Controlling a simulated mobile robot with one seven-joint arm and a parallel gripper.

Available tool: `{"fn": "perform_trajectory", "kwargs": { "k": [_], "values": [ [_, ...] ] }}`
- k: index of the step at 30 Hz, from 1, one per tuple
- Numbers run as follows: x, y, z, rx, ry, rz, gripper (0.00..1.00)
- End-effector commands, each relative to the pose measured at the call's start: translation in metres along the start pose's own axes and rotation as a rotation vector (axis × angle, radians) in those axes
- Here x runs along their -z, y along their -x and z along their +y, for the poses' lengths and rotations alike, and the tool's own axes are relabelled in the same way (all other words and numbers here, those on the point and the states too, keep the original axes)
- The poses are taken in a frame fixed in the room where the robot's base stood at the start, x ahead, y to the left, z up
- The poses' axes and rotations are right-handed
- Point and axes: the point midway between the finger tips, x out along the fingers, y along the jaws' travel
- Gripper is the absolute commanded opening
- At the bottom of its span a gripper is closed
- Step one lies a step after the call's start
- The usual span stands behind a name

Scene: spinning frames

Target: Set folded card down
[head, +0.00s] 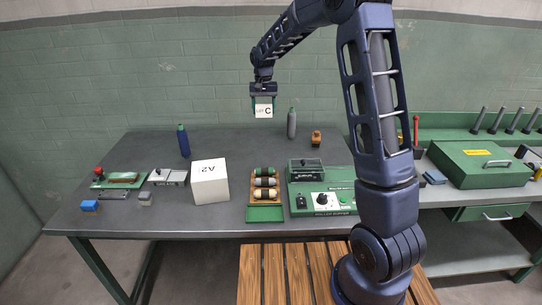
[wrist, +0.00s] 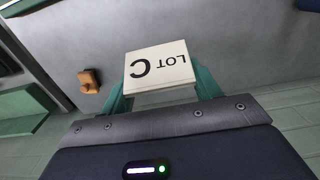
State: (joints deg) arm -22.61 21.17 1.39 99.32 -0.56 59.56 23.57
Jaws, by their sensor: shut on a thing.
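The folded card (head: 264,111) is white and printed "LOT C". My gripper (head: 263,100) is shut on it and holds it high above the back part of the grey table (head: 230,150). In the wrist view the card (wrist: 158,68) sits between the two green fingers of my gripper (wrist: 160,84), with its lettering upside down in the picture. The table surface lies well below the card, and nothing touches the card but the fingers.
A grey bottle (head: 291,123), a blue bottle (head: 183,141) and a small orange object (head: 316,138) stand farther back. The back middle is clear.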

Motion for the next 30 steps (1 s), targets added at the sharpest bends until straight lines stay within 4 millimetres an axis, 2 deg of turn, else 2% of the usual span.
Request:
{"fn": "perform_trajectory", "kwargs": {
  "k": [1,3,7,10,24,30],
  "values": [
    [-0.002,0.001,0.013,0.0,-0.005,0.001,0.42],
    [-0.003,0.0,0.025,0.0,-0.009,0.001,0.42],
    [-0.006,-0.004,0.036,-0.001,-0.012,-0.001,0.42],
    [-0.006,-0.017,0.038,-0.001,-0.011,-0.002,0.42],
    [-0.007,-0.118,0.038,-0.002,-0.011,-0.003,0.42],
    [-0.006,-0.149,0.038,-0.001,-0.011,-0.001,0.42]
  ]
}}
